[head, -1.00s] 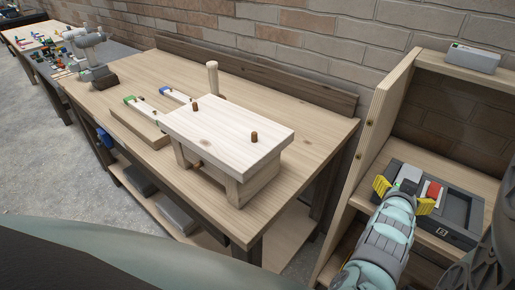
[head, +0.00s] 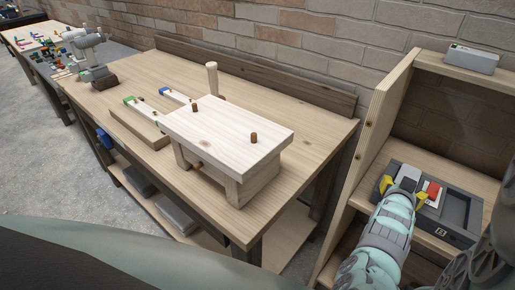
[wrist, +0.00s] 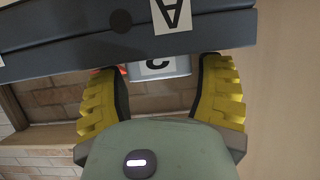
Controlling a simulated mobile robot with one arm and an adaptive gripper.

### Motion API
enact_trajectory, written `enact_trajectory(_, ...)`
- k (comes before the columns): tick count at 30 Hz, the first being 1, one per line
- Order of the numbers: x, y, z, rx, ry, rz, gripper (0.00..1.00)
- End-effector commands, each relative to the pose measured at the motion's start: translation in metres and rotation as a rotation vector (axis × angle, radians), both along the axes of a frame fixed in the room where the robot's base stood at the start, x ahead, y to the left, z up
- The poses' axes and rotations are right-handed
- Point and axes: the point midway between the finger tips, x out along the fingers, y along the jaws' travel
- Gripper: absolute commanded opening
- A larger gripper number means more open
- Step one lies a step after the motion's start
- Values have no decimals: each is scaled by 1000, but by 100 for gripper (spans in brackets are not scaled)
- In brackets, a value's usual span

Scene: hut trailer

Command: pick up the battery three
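A light grey block with a white label (wrist: 158,66), which appears to read an upside-down 3, shows in the wrist view and looks like the battery three. In the head view a light grey block (head: 410,172) sits in the dark tray (head: 467,207) on the right shelf, partly hidden by my gripper. My gripper (head: 403,190) is at the tray, with its yellow fingers apart on both sides of the block. The wrist view shows my gripper (wrist: 159,68) open, with narrow gaps beside the block. I cannot tell if either finger touches it.
A red piece (head: 433,188) sits in the tray just right of my gripper. The tray carries a label, seen as an A (wrist: 172,14) in the wrist view. A grey box (head: 473,58) lies on the upper shelf. The shelf's wooden side panel (head: 385,105) stands left.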

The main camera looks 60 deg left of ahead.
Motion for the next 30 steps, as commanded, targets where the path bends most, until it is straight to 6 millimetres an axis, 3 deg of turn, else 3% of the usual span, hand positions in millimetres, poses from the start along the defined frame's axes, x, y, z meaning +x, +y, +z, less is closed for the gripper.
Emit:
enact_trajectory(2, 0, 0, 0, 0, 0, 0, 57)
enact_trajectory(14, 0, 0, 0, 0, 0, 1, 16)
enact_trajectory(30, 0, 1, 12, -2, -3, 2, 16)
